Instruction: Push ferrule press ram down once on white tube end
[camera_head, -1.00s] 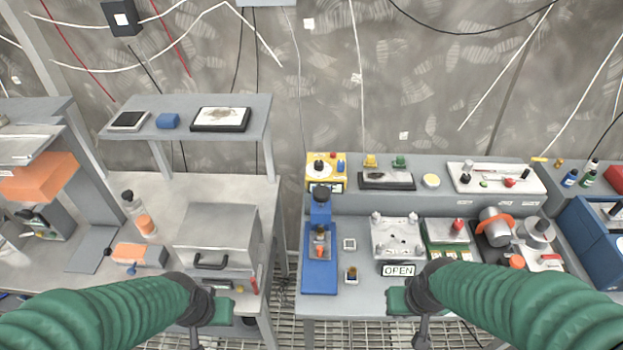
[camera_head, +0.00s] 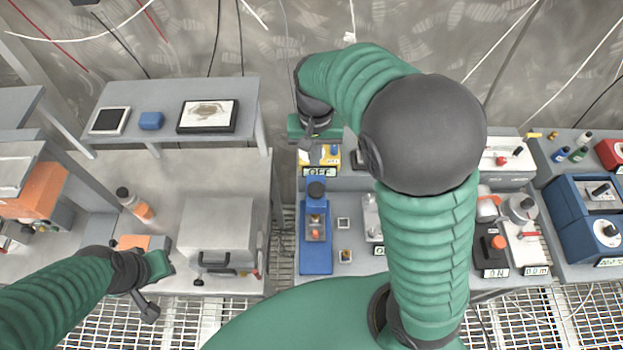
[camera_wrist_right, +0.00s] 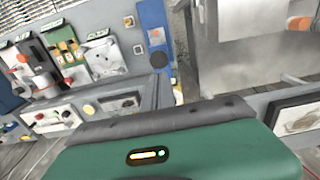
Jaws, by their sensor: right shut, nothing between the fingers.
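The blue ferrule press (camera_head: 317,255) stands upright on the grey bench, with a black knob (camera_head: 316,190) on top. Orange and metal parts sit in its opening; I cannot make out a white tube end there. The press also shows in the right wrist view (camera_wrist_right: 152,22), upside down. My right gripper (camera_head: 308,146) is raised behind and above the press, over the yellow device, apart from the knob. It is shut and empty.
A grey box with a handle (camera_head: 216,232) stands left of the press, across a gap between benches. The yellow device (camera_head: 331,158) with an OFF label is behind the press. My right arm hides much of the bench to its right.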

